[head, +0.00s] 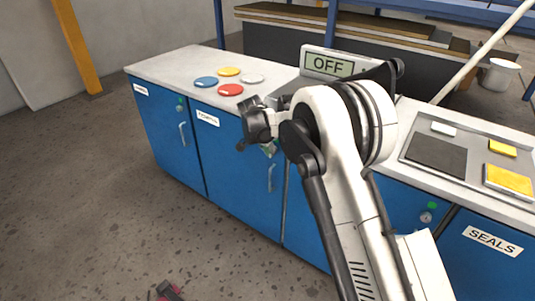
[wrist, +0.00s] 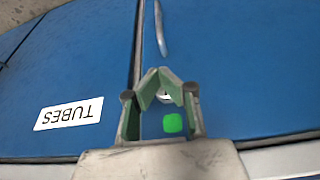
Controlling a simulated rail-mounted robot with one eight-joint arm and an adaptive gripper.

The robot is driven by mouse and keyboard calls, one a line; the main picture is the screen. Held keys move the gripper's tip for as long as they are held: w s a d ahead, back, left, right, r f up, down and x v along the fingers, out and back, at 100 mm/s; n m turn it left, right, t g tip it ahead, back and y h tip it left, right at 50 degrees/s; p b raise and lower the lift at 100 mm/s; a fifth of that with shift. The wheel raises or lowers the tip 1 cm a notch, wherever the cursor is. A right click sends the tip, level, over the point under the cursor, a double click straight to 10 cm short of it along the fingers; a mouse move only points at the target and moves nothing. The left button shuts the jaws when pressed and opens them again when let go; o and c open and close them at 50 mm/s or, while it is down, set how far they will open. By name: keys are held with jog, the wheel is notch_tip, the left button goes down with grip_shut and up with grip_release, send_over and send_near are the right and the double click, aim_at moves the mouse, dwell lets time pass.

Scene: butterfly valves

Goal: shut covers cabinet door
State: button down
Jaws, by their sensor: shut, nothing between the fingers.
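No label legibly reads "covers". In the head view a blue cabinet door (head: 225,165) below the coloured discs has a label (head: 207,118) too blurred to read, and a vertical metal handle (head: 271,178). The door looks flush with its neighbours. My gripper (head: 269,150) is in front of its upper right part and hides the lock area. In the wrist view the fingers of my gripper (wrist: 162,73) are shut and empty, over a blue door with a green square (wrist: 172,122), a round lock (wrist: 165,97) and a handle (wrist: 160,28). I cannot tell whether they touch the door.
A door labelled "TUBES" (wrist: 68,113) is beside it in the wrist view. A "SEALS" door (head: 490,240) is at the right. Coloured discs (head: 230,89) and an "OFF" display (head: 328,64) stand on the counter. The floor (head: 110,190) in front is mostly clear.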

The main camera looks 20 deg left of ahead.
jog(key=shift+w+d+r, duration=0.2)
jog(key=shift+w+d, duration=0.15)
jog(key=shift+w, duration=0.2)
jog(key=s+a+r, duration=0.3)
jog(key=s+r, duration=0.5)
jog(key=r, duration=0.1)
jog(key=s+d+r+n, duration=0.1)
jog(key=s+d+r, duration=0.4)
jog(key=d, duration=0.4)
jog(key=s+d+r+n+y, duration=0.1)
jog(key=s+d+r, duration=0.1)
jog(key=d+r, duration=0.6)
jog(key=s+d+r+n, duration=0.1)
jog(key=s+d+r, duration=0.3)
jog(key=d, duration=0.6)
jog(key=s+d+f+n+t, duration=0.1)
jog(key=s+d, duration=0.8)
jog(key=s, duration=0.3)
jog(key=s+d+f+n+t, duration=0.1)
jog(key=s+d+f+t, duration=0.1)
jog(key=s+d, duration=0.7)
jog(key=s, duration=0.3)
jog(key=shift+d+f+y, duration=0.2)
jog(key=shift+d+y, duration=0.05)
jog(key=shift+y, duration=0.15)
